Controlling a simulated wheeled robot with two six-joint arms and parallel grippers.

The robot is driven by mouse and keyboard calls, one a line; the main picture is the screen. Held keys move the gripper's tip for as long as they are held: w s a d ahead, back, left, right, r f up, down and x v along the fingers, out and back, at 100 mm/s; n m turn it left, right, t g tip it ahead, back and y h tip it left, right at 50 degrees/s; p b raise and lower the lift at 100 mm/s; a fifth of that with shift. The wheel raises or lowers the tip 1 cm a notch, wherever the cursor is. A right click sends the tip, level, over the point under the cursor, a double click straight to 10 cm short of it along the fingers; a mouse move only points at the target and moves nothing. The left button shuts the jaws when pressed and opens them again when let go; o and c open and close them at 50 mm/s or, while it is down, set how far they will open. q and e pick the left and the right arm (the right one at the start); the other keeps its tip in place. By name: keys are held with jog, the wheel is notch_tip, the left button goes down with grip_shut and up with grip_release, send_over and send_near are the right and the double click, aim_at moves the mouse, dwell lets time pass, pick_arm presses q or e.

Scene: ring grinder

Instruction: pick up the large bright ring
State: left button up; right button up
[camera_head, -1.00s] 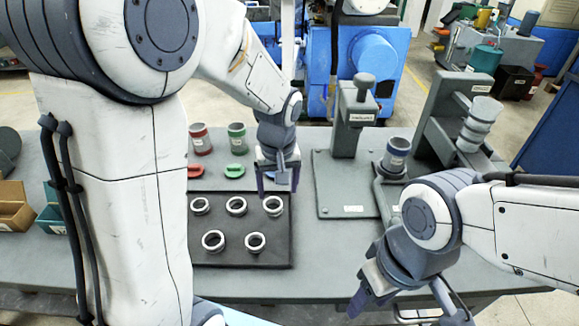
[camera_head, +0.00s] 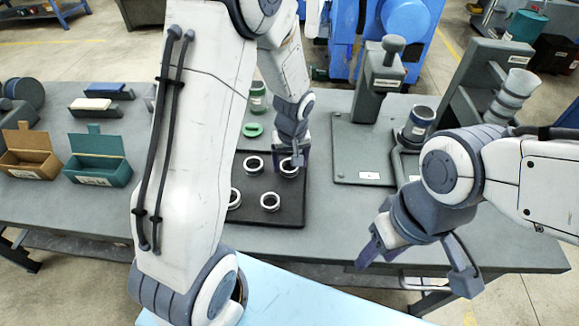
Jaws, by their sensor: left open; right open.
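Several pale metal rings lie on a black mat (camera_head: 290,212). One ring (camera_head: 254,166) is at the back, one (camera_head: 270,201) at the front, and another (camera_head: 234,199) at the left beside my arm. A further ring (camera_head: 287,171) lies at the back right. My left gripper (camera_head: 292,163) is open, pointing down right at this back-right ring, its fingers partly covering it; I cannot tell whether they touch. Which ring is the large bright one is unclear from here. My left arm hides the mat's left side. My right gripper (camera_head: 418,268) is open and empty at the bench's front right.
A grey press fixture (camera_head: 375,95) on a plate stands right of the mat, with a dark cup (camera_head: 417,125) beside it. A green cup (camera_head: 258,97) and green piece (camera_head: 253,130) are behind the mat. Brown (camera_head: 30,150) and teal (camera_head: 98,160) bins stand left.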

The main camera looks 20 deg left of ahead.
pick_arm(q)
jog(key=c, duration=1.2)
jog(key=shift+r, duration=0.1)
